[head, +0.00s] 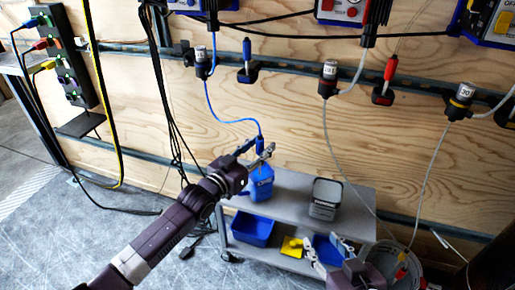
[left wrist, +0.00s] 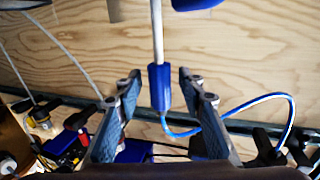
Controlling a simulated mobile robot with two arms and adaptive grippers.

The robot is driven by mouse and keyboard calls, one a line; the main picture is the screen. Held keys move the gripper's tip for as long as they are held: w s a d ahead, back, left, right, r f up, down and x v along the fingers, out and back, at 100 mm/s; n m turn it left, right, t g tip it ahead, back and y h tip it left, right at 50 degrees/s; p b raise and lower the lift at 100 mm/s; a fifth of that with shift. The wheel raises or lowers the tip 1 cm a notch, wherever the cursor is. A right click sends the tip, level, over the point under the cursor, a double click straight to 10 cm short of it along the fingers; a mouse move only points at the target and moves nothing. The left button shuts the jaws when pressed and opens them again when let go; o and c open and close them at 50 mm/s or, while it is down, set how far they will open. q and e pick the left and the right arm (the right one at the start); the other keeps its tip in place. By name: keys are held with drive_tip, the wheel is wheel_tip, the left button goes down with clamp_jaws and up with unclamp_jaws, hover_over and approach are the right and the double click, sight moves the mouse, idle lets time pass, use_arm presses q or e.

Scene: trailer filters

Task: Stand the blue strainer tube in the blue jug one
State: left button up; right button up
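The blue strainer tube (head: 261,144) stands roughly upright near the top of the blue jug (head: 261,184), with its blue hose (head: 230,121) running up left to a wall unit. My left gripper (head: 260,152) is at the tube. In the left wrist view, the tube's blue head (left wrist: 160,88) and pale stem (left wrist: 157,35) lie between the fingers of the left gripper (left wrist: 160,92), with a gap on each side. Whether the stem's lower end is inside the jug is hidden. My right gripper (head: 328,253) is open and empty, low before the cart.
The jug stands on the grey cart's top (head: 291,192), left of a grey jug (head: 326,198). Blue bins (head: 252,229) and a yellow item (head: 292,246) are on the lower shelf. Hoses hang from wall units. A bucket (head: 400,270) stands at lower right.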

use_arm(q)
drive_tip(key=v, duration=1.2)
drive_tip(key=shift+r, duration=0.1)
